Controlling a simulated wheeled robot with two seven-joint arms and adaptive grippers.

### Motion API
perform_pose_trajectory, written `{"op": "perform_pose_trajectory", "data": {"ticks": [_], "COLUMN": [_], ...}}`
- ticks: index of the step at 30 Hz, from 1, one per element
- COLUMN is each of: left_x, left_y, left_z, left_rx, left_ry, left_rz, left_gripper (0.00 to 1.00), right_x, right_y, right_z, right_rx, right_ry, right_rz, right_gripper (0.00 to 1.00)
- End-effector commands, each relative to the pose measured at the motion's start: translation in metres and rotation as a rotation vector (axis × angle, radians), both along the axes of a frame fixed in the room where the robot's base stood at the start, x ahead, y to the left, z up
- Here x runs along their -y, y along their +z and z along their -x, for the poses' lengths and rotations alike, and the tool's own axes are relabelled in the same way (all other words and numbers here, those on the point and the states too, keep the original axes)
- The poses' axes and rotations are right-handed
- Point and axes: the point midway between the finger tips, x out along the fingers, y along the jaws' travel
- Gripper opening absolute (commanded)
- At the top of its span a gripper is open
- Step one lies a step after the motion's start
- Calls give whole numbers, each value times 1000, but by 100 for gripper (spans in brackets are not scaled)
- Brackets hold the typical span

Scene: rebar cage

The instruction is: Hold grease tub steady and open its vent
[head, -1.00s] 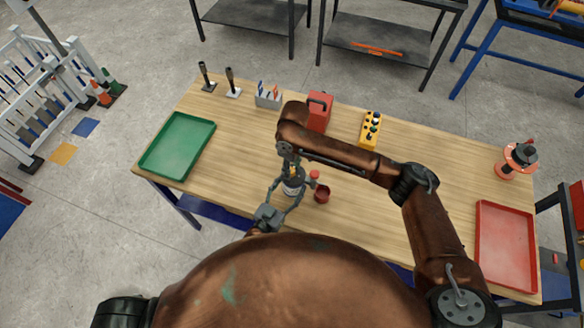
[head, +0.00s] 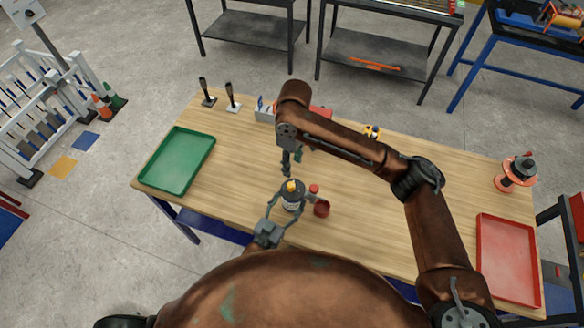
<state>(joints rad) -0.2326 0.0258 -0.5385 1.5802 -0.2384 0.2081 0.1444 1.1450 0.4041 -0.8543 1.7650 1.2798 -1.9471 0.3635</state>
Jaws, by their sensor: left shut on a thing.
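The grease tub (head: 291,203) is a small dark container with a pale label and a yellow-orange top. It stands upright near the front middle of the table in the head view. My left gripper (head: 289,201) comes from the front edge and is shut on the tub, a finger on either side. My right gripper (head: 291,165) hangs above and behind the tub, apart from it. Its fingers are small and partly covered by my arm, so their opening is unclear. The vent's state is too small to tell.
A dark red cup (head: 321,208) and a small red-topped item (head: 314,189) stand close right of the tub. A green tray (head: 178,160) is at left, a red tray (head: 508,260) at right. My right arm partly hides a red box (head: 320,112). The wooden tabletop (head: 235,160) is clear at left.

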Motion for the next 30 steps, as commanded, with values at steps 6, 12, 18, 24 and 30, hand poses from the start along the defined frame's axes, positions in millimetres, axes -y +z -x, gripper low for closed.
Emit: {"op": "perform_pose_trajectory", "data": {"ticks": [6, 12, 18, 24, 30], "left_x": [0, 0, 0, 0, -2], "left_y": [0, 0, 0, 0, 0], "left_z": [0, 0, 0, 0, 4], "left_rx": [0, 0, 0, 0, -1], "left_ry": [0, 0, 0, 0, 0], "left_rz": [1, 1, 1, 0, 0], "left_gripper": [10, 62, 76, 80, 80], "right_x": [0, 0, 0, 0, 0], "right_y": [1, 1, 1, 1, 1], "right_z": [0, 0, 0, 0, 0], "right_rx": [0, 0, 0, 0, 0], "right_ry": [0, 0, 0, 0, 0], "right_rz": [0, 0, 0, 0, 0], "right_gripper": [38, 38, 38, 38, 38]}}
